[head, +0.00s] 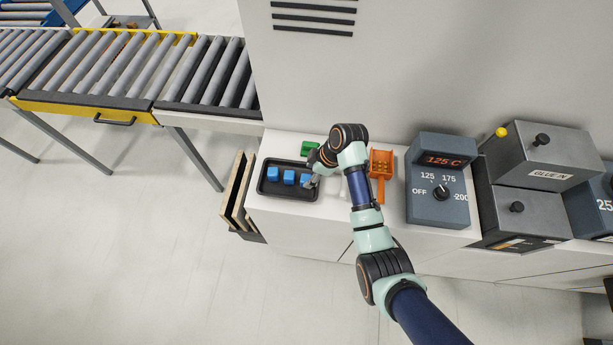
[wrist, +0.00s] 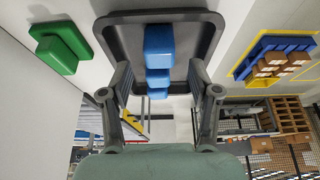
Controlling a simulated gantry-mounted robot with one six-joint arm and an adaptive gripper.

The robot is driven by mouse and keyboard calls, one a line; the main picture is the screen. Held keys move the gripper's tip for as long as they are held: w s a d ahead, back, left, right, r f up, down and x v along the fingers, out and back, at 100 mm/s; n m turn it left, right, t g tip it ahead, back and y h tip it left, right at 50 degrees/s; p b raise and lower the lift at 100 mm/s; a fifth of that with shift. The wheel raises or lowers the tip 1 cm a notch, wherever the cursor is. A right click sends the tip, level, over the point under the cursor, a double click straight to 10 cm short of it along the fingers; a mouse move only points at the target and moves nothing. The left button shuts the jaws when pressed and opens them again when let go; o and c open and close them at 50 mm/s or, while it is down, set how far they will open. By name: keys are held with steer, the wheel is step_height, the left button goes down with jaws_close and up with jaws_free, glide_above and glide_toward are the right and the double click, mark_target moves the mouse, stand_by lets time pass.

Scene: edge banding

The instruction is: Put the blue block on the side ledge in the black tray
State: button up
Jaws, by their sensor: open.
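The black tray (head: 262,190) lies on the white side ledge (head: 280,228) with several blue blocks in a row inside it. The left block (head: 272,174) and the middle block (head: 289,176) are clear of my gripper. The right block (head: 305,178) is beside my gripper (head: 312,182), which is over the tray's right end. In the wrist view the nearest blue block (wrist: 160,45) lies ahead of my open fingers (wrist: 158,76), with the others in line behind it. The black tray (wrist: 112,30) fills the top middle there. I see no blue block elsewhere on the ledge.
A green piece (head: 310,148) lies behind the tray; it also shows in the wrist view (wrist: 57,50). An orange holder (head: 380,168) and a temperature control box (head: 440,180) stand to the right. The machine wall is behind. The roller conveyor (head: 130,65) is at the upper left.

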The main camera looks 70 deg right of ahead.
steer(key=v, duration=0.7)
steer(key=shift+r, duration=0.35)
steer(key=shift+s+d, duration=0.1)
steer(key=shift+s, duration=0.05)
steer(key=w+a+r+t+h, duration=0.1)
steer(key=w+a+r, duration=0.2)
steer(key=w+a, duration=0.3)
steer(key=w+a+r+m+t+h, duration=0.1)
steer(key=w+a+r, duration=0.25)
steer(key=a, duration=0.55)
steer(key=w+a+r+t, duration=0.1)
steer(key=w+a+r, duration=0.1)
steer(key=w+a, duration=0.45)
steer(key=s+a+r+m+t+y, duration=0.1)
steer(key=a+r+t, duration=0.2)
steer(key=a+r, duration=0.45)
steer(key=s+a+r+t, duration=0.15)
steer(key=a+r, duration=0.25)
steer(key=a, duration=0.7)
step_height(320, 180, up, 11)
steer(key=p, duration=1.1)
steer(key=shift+w+t, duration=0.15)
steer(key=shift+t, duration=0.3)
steer(key=shift+a+f, duration=0.1)
steer(key=shift+f, duration=0.05)
